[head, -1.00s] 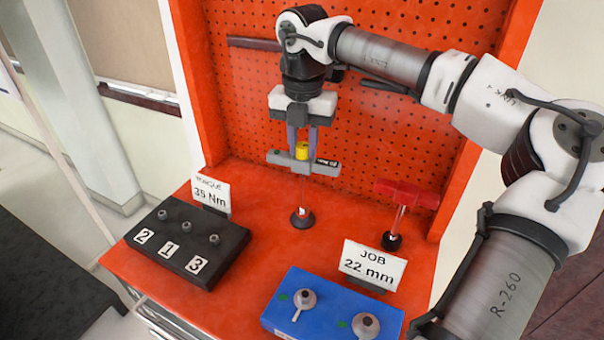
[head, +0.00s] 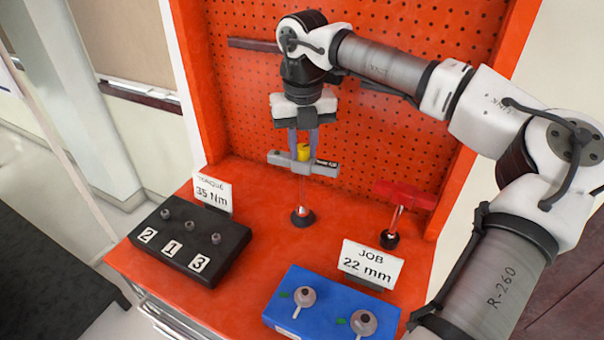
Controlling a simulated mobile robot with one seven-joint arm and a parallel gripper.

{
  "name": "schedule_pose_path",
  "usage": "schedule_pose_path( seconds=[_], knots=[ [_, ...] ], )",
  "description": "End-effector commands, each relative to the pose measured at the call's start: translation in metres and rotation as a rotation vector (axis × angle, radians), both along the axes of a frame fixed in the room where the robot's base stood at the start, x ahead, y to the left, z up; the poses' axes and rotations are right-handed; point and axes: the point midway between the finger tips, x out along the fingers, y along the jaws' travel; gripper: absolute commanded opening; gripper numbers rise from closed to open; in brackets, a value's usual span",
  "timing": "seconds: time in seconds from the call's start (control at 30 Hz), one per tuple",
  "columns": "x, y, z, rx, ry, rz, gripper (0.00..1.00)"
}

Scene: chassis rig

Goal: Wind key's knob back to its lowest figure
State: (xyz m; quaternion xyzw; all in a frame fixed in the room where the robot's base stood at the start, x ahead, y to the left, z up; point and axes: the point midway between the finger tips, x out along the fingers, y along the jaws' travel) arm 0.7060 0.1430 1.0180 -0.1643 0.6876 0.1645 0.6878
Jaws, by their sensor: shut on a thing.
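The key (head: 327,168) is a grey T-shaped tool with a crossbar on a thin upright shaft, standing in a dark round base (head: 302,217) on the orange bench. The figures on the key's scale are too small to read.
A red T-handled tool (head: 405,195) stands to the right. At left are a black block (head: 190,242) numbered 2, 1, 3 and a "TORQUE 35 Nm" card (head: 213,191). A pegboard (head: 370,130) rises behind.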

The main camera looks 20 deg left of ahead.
Motion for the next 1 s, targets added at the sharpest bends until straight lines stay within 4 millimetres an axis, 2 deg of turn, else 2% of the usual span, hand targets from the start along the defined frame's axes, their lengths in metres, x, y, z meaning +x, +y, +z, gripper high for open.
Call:
schedule_pose_path(
  seconds=[0.5,0.83,0.87,1.0],
  knots=[
    [-0.0002,-0.0002,0.0001,-0.001,0.002,0.287,0.11],
    [-0.0001,-0.0003,-0.0005,-0.001,0.000,0.318,0.11],
    [-0.0001,-0.0003,-0.0005,-0.001,0.000,0.317,0.25],
    [-0.0001,-0.0003,-0.0004,-0.001,0.001,0.317,0.40]
  ],
)
